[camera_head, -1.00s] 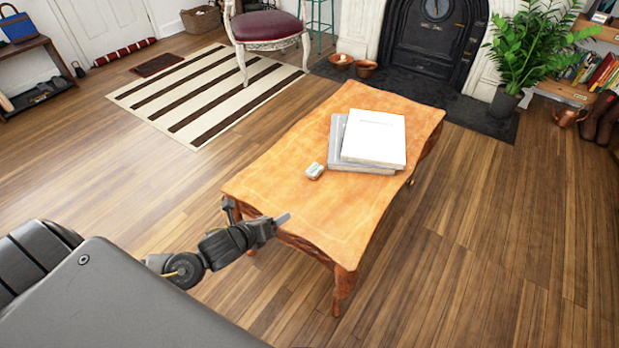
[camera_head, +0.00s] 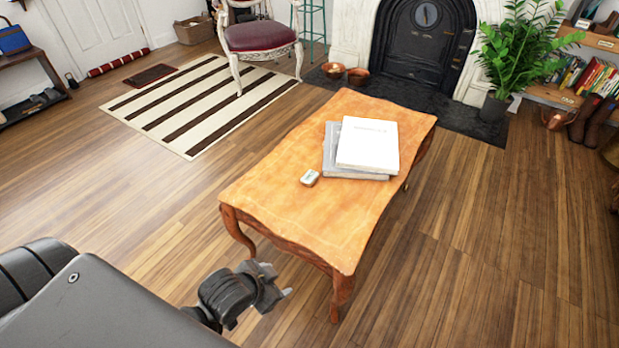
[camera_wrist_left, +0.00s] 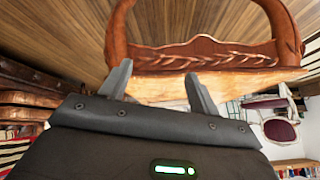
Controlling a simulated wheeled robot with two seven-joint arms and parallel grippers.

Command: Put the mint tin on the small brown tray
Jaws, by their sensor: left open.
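The mint tin (camera_head: 310,178) is a small pale box on the wooden coffee table (camera_head: 268,205), just left of the stacked books. I cannot make out a small brown tray in these views. My left gripper (camera_head: 278,281) is open and empty, in front of the table's near edge and apart from the tin. In the left wrist view its two spread fingers (camera_wrist_left: 158,74) point towards the table's carved edge (camera_wrist_left: 215,52), with nothing between them. The tin does not show there. My right gripper is not in view.
A white book (camera_head: 368,145) lies on a grey one on the table. Two copper bowls (camera_head: 358,76) sit by the fireplace (camera_head: 425,45). The floor right of the table is clear.

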